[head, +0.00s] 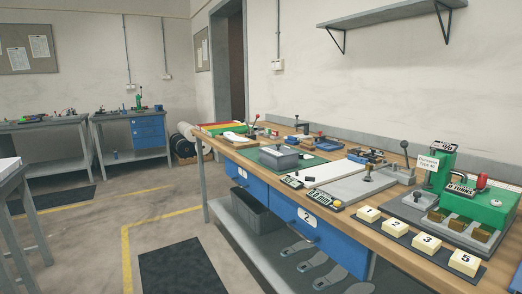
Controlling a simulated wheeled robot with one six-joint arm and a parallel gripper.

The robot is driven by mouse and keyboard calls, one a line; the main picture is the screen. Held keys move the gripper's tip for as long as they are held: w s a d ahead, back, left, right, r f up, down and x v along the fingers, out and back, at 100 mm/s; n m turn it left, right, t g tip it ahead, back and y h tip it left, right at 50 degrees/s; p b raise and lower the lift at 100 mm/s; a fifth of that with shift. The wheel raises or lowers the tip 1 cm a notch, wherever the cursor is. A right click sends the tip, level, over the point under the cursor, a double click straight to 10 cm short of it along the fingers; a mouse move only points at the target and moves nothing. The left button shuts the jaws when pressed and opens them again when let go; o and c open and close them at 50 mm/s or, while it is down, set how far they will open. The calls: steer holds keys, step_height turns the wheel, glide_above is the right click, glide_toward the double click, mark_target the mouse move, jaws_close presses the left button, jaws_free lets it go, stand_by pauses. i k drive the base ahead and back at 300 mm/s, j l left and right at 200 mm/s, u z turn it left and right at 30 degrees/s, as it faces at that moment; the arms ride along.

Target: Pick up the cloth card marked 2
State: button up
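The cloth card marked 2 (395,227) is a cream block-like card with a dark numeral. It sits on a dark strip (411,243) along the front edge of the wooden workbench, at the right of the head view. It is second from the left in a row, between the card marked 1 (368,213) and the card marked 3 (427,244). My gripper is not in view.
A green machine (489,207) with a grey base stands behind the cards. Blue drawers hang below. Open floor with a dark mat (184,270) lies to the left.

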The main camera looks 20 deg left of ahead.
mark_target(301, 156)
steer(key=i+j+u, duration=0.15)
steer(key=i+u, duration=0.3)
steer(key=i+l+u, duration=0.1)
steer(key=i+u, duration=0.3)
steer(key=i, duration=0.25)
steer(key=i+z, duration=0.35)
steer(key=i, duration=0.2)
steer(key=i+z, duration=0.4)
steer(key=i, duration=0.15)
steer(key=i+j+z, duration=0.25)
steer(key=i+j, duration=0.15)
steer(key=j, duration=0.25)
steer(key=i+j+z, duration=0.15)
steer(key=j, duration=0.2)
steer(key=i+j+z, duration=0.1)
steer(key=i+j, duration=0.15)
steer(key=j, duration=0.1)
